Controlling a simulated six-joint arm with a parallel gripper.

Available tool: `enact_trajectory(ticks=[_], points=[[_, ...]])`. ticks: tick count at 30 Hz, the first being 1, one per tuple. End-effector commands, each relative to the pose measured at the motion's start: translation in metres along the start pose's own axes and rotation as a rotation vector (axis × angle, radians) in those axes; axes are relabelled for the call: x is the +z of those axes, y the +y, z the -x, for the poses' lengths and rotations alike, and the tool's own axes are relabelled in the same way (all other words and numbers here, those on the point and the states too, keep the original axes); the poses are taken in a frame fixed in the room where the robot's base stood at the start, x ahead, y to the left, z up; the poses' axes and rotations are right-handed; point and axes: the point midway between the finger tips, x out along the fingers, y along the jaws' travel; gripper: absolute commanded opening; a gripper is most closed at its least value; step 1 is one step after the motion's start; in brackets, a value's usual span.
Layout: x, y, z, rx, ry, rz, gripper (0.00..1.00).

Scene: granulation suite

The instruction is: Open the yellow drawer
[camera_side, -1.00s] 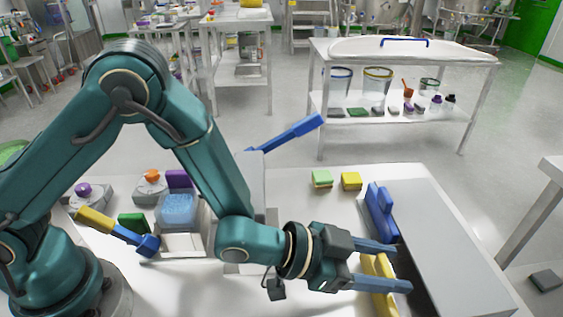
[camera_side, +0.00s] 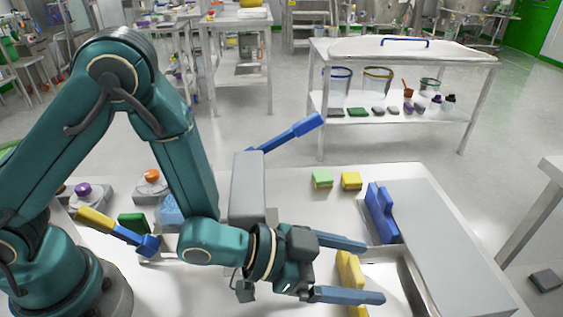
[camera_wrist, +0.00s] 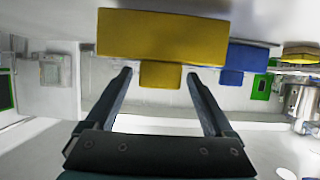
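The yellow drawer (camera_side: 350,283) stands pulled out from the grey cabinet on the right of the table, and part of its open inside shows behind its front. In the wrist view its yellow front (camera_wrist: 160,30) is straight ahead, with a small yellow handle (camera_wrist: 160,75) in the middle. My gripper (camera_side: 375,271) is at the drawer front. Its fingers are spread, one on each side of the handle, with a visible gap at least on the left in the wrist view (camera_wrist: 158,73). The lower finger hides part of the yellow front in the side view.
Green (camera_side: 322,179) and yellow (camera_side: 351,180) blocks lie at the table's back. A blue handle (camera_side: 290,132) sticks out from a grey box (camera_side: 248,187) behind my wrist.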

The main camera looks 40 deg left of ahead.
Motion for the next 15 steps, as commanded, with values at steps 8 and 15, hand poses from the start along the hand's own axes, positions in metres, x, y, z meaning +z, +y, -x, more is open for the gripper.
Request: enact_trajectory(ticks=[8,15], points=[[0.000,0.000,0.008,0.000,0.000,0.000,0.88],[-0.010,0.000,0.034,0.000,0.008,-0.002,0.88]])
